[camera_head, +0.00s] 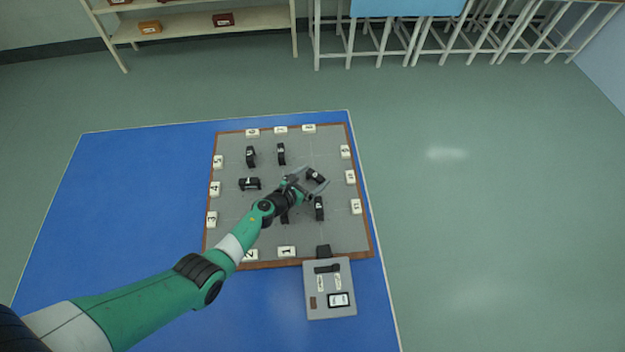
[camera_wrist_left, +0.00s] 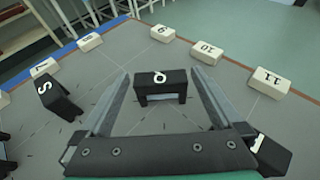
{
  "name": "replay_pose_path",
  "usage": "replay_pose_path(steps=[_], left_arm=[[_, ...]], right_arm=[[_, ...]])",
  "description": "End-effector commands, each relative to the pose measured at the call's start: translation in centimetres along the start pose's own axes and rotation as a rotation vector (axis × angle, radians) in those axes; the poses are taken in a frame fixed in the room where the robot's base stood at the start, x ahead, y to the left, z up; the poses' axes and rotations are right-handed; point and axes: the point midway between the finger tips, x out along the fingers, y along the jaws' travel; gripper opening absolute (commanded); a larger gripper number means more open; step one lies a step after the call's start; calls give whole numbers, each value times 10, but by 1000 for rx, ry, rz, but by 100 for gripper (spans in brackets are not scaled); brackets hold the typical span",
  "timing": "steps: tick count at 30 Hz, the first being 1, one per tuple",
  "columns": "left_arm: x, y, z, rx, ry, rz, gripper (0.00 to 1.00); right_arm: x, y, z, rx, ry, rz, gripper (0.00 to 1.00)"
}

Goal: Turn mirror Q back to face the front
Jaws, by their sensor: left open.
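Mirror Q (camera_wrist_left: 161,86) is a small black block with a white letter on its top. In the wrist view it stands between the two fingers of my left gripper (camera_wrist_left: 158,78), with a gap visible on each side. In the head view mirror Q (camera_head: 315,175) is on the right half of the grey board (camera_head: 330,232), turned at an angle to the board's edges. My left gripper (camera_head: 309,184) is open around it, reaching in from the lower left. The fingers do not appear to touch it. My right gripper is not in view.
Other black mirrors stand close by: one (camera_head: 319,208) just below, others (camera_head: 251,156) (camera_head: 281,153) (camera_head: 249,184) to the left. Mirror S (camera_wrist_left: 55,97) shows in the wrist view. White numbered blocks (camera_head: 350,177) line the board. A grey panel (camera_head: 316,282) lies at its front edge.

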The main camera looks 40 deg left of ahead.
Motion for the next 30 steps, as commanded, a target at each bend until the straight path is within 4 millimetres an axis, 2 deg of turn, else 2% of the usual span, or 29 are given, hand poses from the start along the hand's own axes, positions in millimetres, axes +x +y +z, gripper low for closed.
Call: replay_pose_path(steps=[5,6,18,30], left_arm=[[0,0,1,0,0,0,100],[0,0,1,0,0,0,96],[0,0,0,0,0,0,27],[0,3,-1,29,0,-71,27]], right_arm=[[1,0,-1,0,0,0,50],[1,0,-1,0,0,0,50],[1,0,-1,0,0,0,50],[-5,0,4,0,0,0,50]])
